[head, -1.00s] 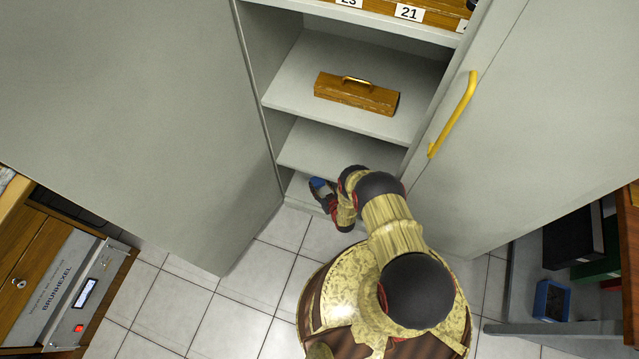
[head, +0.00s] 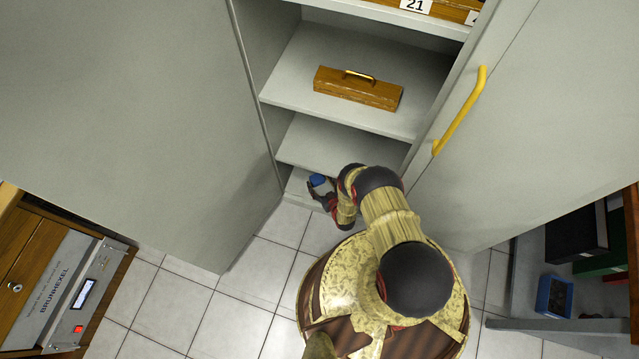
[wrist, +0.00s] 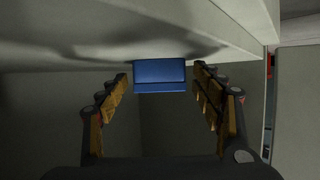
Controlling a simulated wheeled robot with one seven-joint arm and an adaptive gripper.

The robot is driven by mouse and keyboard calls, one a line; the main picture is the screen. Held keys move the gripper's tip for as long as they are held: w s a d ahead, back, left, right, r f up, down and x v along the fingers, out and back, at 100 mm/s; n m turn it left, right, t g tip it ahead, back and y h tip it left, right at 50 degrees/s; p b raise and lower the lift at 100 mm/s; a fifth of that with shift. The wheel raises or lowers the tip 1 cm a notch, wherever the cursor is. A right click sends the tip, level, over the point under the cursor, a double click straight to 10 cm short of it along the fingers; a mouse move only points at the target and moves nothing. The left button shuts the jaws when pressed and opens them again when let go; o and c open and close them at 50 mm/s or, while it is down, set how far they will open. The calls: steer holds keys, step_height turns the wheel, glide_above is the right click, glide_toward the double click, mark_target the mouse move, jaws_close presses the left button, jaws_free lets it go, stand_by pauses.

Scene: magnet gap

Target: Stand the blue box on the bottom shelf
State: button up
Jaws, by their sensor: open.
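The blue box (head: 318,180) is at the front of the bottom shelf (head: 297,186) of the grey cabinet, partly hidden by my gripper. In the wrist view the blue box (wrist: 160,74) is straight ahead, between and just beyond my fingertips, with a gap on each side. There its upper edge meets a pale panel. My gripper (head: 321,188) is open and reaches into the low compartment from the front. It also shows in the wrist view (wrist: 160,78) with its two fingers wide apart. I cannot tell exactly how the box's base rests.
A wooden case with a handle (head: 357,89) lies on a higher shelf. The shelf board (head: 340,148) just above is close to my arm. Open cabinet doors (head: 130,110) flank the opening, the right one with a yellow handle (head: 460,110). Tiled floor lies in front.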

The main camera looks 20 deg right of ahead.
steer(key=shift+r, duration=0.1)
steer(key=shift+s+r, duration=0.15)
steer(key=shift+s, duration=0.1)
steer(key=p+v, duration=0.4)
steer(key=v, duration=0.6)
steer(key=shift+s+d+r, duration=0.1)
steer(key=shift+s+r, duration=0.15)
steer(key=shift+s, duration=0.45)
